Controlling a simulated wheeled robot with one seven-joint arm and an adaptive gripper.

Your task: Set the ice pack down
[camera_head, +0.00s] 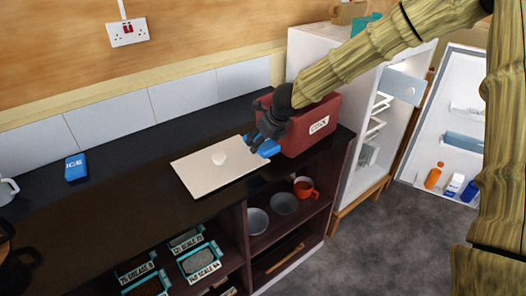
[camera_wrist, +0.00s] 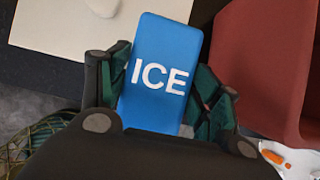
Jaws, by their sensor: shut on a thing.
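A blue ice pack (camera_wrist: 160,75) with white ICE lettering is between the fingers of my gripper (camera_wrist: 160,105). In the head view the ice pack (camera_head: 268,149) shows as a blue patch under my gripper (camera_head: 256,142), mostly hidden by it. It is over the right end of a pale board (camera_head: 205,178), close to a red box (camera_head: 312,128). I cannot tell whether it touches the counter. A second blue ice pack (camera_head: 76,168) lies on the dark counter (camera_head: 120,185) at the left.
A white round thing (camera_head: 219,158) is on the board. The open fridge (camera_head: 340,75) stands right of the counter. Shelves below hold bowls, an orange mug (camera_head: 305,187) and labelled boxes (camera_head: 199,261). The counter between the left ice pack and the board is clear.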

